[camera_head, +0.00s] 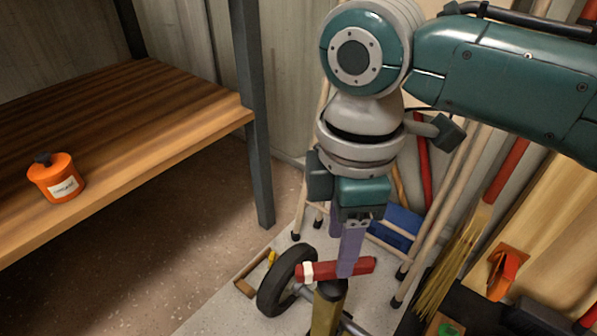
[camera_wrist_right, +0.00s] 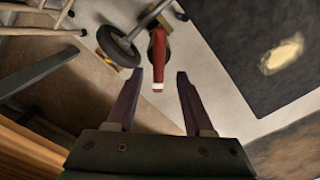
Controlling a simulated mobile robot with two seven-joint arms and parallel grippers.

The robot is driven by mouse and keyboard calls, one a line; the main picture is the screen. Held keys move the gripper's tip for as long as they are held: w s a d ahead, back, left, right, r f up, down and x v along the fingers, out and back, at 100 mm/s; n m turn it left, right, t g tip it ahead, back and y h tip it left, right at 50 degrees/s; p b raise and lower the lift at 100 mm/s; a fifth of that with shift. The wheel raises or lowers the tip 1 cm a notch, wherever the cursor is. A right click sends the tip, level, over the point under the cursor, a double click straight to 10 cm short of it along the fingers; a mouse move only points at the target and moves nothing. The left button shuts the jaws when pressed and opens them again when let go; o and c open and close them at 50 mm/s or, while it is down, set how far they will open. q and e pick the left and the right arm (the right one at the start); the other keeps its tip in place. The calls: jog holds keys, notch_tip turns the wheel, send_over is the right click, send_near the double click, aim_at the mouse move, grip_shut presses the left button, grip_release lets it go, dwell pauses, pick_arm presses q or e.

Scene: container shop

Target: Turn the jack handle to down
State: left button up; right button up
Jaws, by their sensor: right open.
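The jack handle (camera_head: 325,270) is a red bar with a white band near one end. It lies about level across the top of an olive post (camera_head: 327,307). My right gripper (camera_head: 350,264) points down at the handle, and a purple finger crosses in front of its middle. In the right wrist view the handle (camera_wrist_right: 158,62) runs between the two open fingers (camera_wrist_right: 159,76), its white end towards me. I cannot tell whether a finger touches it. My left gripper is not in view.
A black wheel (camera_head: 286,281) on an axle stands left of the post. A wooden shelf (camera_head: 150,95) with an orange can (camera_head: 57,179) is at the left, on a grey upright (camera_head: 255,130). Poles, a broom (camera_head: 455,255) and a blue box (camera_head: 398,226) crowd the right.

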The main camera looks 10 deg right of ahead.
aim_at(334, 273)
notch_tip(334, 273, down, 6)
jog(key=b, duration=0.3)
jog(key=shift+f+b, duration=0.15)
jog(key=shift+b, duration=0.2)
jog(key=shift+w, duration=0.1)
jog(key=shift+c, duration=0.5)
grip_shut()
